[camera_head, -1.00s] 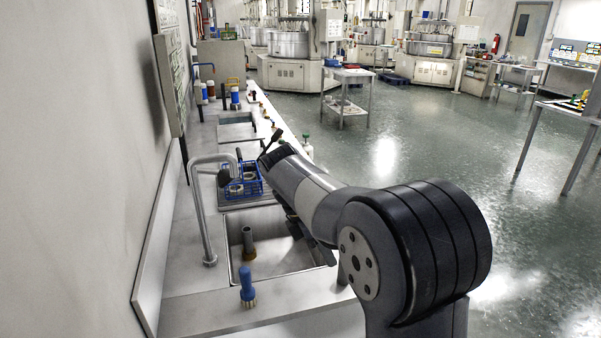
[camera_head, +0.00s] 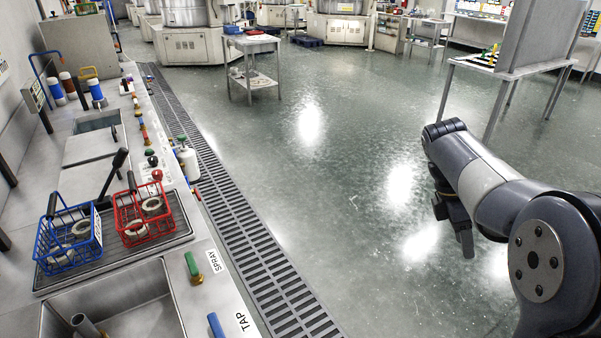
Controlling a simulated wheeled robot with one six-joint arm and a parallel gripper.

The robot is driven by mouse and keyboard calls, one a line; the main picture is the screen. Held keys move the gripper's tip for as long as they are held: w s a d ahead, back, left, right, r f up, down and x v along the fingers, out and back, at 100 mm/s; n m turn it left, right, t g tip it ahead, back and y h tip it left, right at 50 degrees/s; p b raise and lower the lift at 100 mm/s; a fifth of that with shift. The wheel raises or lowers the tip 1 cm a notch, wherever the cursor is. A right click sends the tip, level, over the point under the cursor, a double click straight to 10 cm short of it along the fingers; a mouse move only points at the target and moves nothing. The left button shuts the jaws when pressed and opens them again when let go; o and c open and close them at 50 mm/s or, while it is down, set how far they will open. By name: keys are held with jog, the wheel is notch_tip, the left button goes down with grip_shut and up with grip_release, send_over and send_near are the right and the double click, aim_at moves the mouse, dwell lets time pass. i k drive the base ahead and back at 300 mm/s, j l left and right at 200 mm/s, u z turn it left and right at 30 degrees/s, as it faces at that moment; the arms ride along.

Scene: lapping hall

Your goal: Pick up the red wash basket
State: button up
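The red wash basket (camera_head: 148,229) is a wire basket with an upright handle, holding grey ring-shaped parts. It stands on a dark ribbed drainboard (camera_head: 184,226) at the left of the view, just right of a blue wire basket (camera_head: 70,258). My gripper (camera_head: 454,228) is at the right, over the open floor and far from the baskets. It points downward and nothing shows in it. Its fingers are dark and seen from the side, so their opening is unclear.
A sink (camera_head: 125,315) lies in front of the drainboard, with green and blue valve handles at its right. A black lever rises behind the baskets, and a small bottle (camera_head: 187,160) stands at the counter's edge. A floor grate runs alongside. The middle floor is clear.

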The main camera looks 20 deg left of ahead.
aim_at(133, 186)
jog(key=i+l, duration=0.2)
jog(key=i, duration=0.15)
jog(key=i+l, duration=0.2)
jog(key=i, duration=0.15)
jog(key=i+l+z, duration=0.1)
jog(key=i, duration=0.3)
jog(key=i+j+u, duration=0.2)
jog(key=i+u, duration=0.25)
jog(key=i+j+u, duration=0.1)
jog(key=i+u, duration=0.15)
jog(key=u, duration=0.2)
jog(key=i+u, duration=0.45)
jog(key=i+l+u, duration=0.2)
jog(key=u, duration=0.25)
jog(key=i+u, duration=0.25)
jog(key=u, duration=0.2)
jog(key=i+u, duration=0.3)
jog(key=u, duration=0.2)
jog(key=i+l+u, duration=0.1)
jog(key=i+u, duration=0.15)
jog(key=u, duration=0.2)
jog(key=i+l+u, duration=0.25)
jog(key=u, duration=0.25)
jog(key=i+u, duration=0.4)
jog(key=i+l+u, duration=0.1)
jog(key=i+u, duration=0.15)
jog(key=u, duration=0.15)
